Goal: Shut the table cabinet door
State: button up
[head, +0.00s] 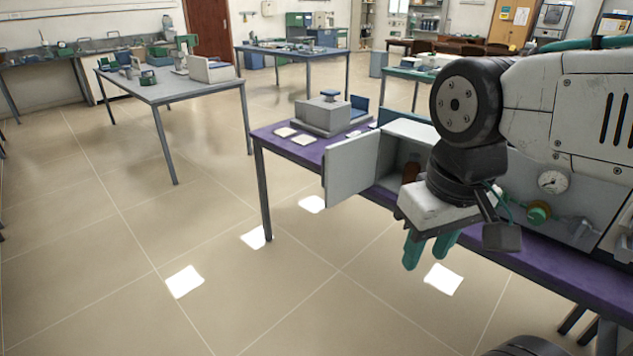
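The table cabinet (410,131) is a grey box on a purple-topped table. Its flat grey door (355,172) stands open, swung out to the left past the table's front edge. The dark inside shows, with a brown object (411,171) in it, partly hidden. My gripper (430,253) points down in front of the table, to the right of the door and apart from it. Its two green fingers are spread with a gap between them, and nothing shows between them. My arm hides the right part of the cabinet.
The purple table (283,147) bears a grey device (324,117) and pale flat pieces left of the cabinet. A panel with a gauge (552,182) and a valve stands to the right. The tiled floor (240,300) in front and to the left is clear.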

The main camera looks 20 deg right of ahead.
aim_at(348, 166)
jog(key=u, duration=0.8)
jog(key=k, duration=1.05)
jog(key=u, duration=0.7)
jog(key=i, duration=1.3)
jog(key=z, duration=0.5)
jog(key=i, duration=1.7)
jog(key=z, duration=1.4)
jog(key=i, duration=0.9)
jog(key=z, duration=1.4)
jog(key=i, duration=0.45)
jog(key=z, duration=0.7)
jog(key=k, duration=0.9)
jog(key=u, duration=0.35)
